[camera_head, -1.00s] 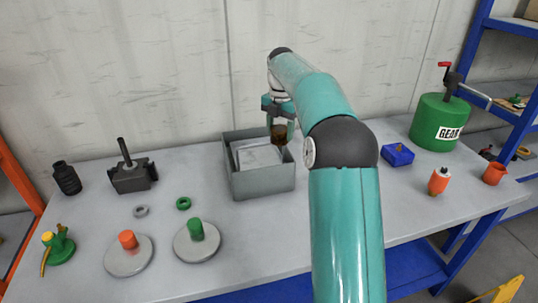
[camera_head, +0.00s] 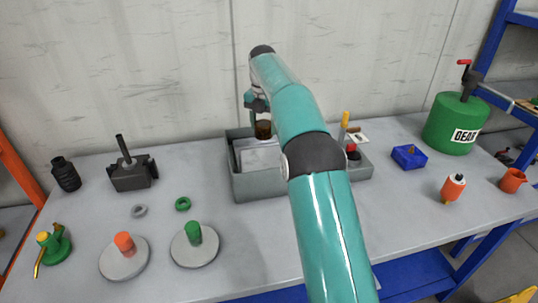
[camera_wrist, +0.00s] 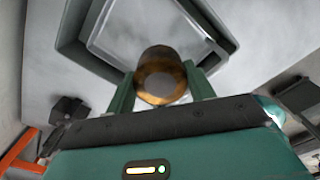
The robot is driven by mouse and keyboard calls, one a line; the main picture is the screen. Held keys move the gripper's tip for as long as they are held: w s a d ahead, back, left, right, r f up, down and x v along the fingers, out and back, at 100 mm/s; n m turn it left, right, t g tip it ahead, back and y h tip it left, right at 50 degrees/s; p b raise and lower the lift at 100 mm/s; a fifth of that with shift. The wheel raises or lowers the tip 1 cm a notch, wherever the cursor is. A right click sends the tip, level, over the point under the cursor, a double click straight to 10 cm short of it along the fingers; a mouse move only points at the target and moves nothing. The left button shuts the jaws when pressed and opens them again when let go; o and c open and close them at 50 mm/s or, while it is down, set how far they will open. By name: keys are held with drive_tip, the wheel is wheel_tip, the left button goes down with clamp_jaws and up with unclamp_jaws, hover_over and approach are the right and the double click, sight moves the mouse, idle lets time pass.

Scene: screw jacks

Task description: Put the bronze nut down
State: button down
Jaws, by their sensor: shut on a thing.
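The bronze nut (camera_wrist: 161,77) is a brown ring held between the two green fingers of my gripper (camera_wrist: 163,92) in the wrist view. In the head view the nut (camera_head: 263,129) hangs below my gripper (camera_head: 260,115), over the grey open box (camera_head: 262,186). The gripper is shut on the nut. A pale flat panel (camera_head: 258,158) shows inside the box. How high the nut is above the box is hard to tell.
Grey and green rings (camera_head: 183,204) lie left of the box, behind two round plates with an orange and a green (camera_head: 194,232) post. A black vise (camera_head: 133,173) stands at the back left. A grey tray (camera_head: 362,172), blue block (camera_head: 409,156) and green gear oil can (camera_head: 455,123) stand right.

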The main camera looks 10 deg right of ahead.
drive_tip(key=shift+w+a+f, duration=0.1)
drive_tip(key=shift+a, duration=0.3)
drive_tip(key=shift+s+a, duration=0.25)
drive_tip(key=shift+s, duration=0.2)
hover_over(261, 161)
wheel_tip(261, 161, down, 7)
drive_tip(key=shift+w+r, duration=0.1)
drive_tip(key=shift+a+f, duration=0.1)
drive_tip(key=shift+f, duration=0.25)
wheel_tip(261, 161, down, 3)
drive_tip(key=shift+r, duration=0.1)
drive_tip(key=shift+s+r, duration=0.15)
drive_tip(key=shift+s, duration=0.05)
drive_tip(key=shift+w+f, duration=0.15)
drive_tip(key=shift+f, duration=0.05)
drive_tip(key=c, duration=0.6)
unclamp_jaws()
drive_tip(key=shift+o, duration=0.2)
